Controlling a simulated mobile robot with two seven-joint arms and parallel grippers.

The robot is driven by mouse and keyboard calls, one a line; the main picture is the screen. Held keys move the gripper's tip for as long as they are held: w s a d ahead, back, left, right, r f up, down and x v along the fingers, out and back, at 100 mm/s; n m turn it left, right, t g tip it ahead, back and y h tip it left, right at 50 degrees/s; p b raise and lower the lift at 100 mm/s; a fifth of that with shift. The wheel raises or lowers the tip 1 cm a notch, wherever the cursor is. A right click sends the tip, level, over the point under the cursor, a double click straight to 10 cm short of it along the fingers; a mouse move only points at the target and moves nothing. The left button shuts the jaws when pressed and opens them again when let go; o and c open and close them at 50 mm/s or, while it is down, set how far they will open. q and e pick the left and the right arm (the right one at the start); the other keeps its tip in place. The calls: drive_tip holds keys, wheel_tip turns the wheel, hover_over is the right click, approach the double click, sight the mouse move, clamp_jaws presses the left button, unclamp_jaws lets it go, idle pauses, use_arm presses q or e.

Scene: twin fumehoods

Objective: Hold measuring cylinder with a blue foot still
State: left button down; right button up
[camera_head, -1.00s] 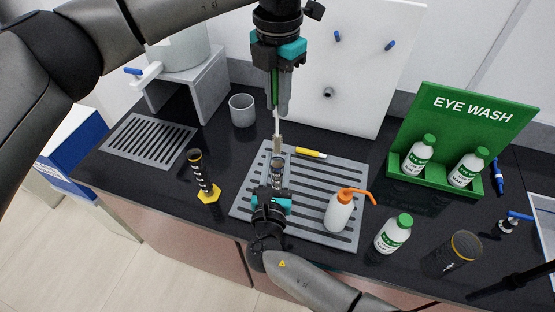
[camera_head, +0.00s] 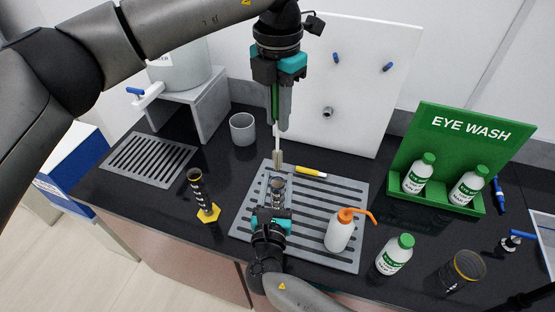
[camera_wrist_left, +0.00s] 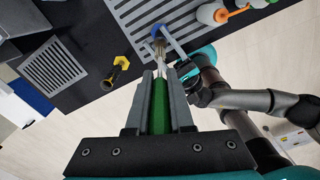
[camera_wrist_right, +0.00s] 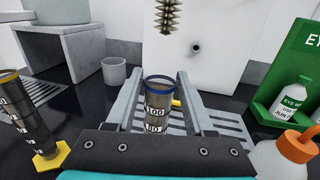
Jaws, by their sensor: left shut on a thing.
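The measuring cylinder (camera_head: 277,187) stands upright on the grey slotted mat (camera_head: 352,262). Its blue rim and black scale show in the right wrist view (camera_wrist_right: 157,100); its foot is hidden there. My right gripper (camera_head: 274,198) is around the cylinder, one finger each side, with gaps visible in the right wrist view. My left gripper (camera_head: 278,122) is shut on the green handle of a brush (camera_wrist_left: 159,105). The brush points down and its bristly tip (camera_wrist_right: 167,15) is above the cylinder's mouth, apart from it.
A cylinder with a yellow foot (camera_head: 201,195) stands left of the mat. An orange-topped wash bottle (camera_head: 339,232) stands on the mat's right, beyond it a white bottle (camera_head: 394,256). A yellow marker (camera_head: 311,171) lies at the mat's back. A grey beaker (camera_head: 242,128) stands behind.

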drive_tip(key=shift+r, duration=0.2)
drive_tip(key=shift+r, duration=0.6)
drive_tip(key=o, duration=0.7)
drive_tip(key=s, duration=0.8)
drive_tip(key=shift+a, duration=0.45)
idle(0.3)
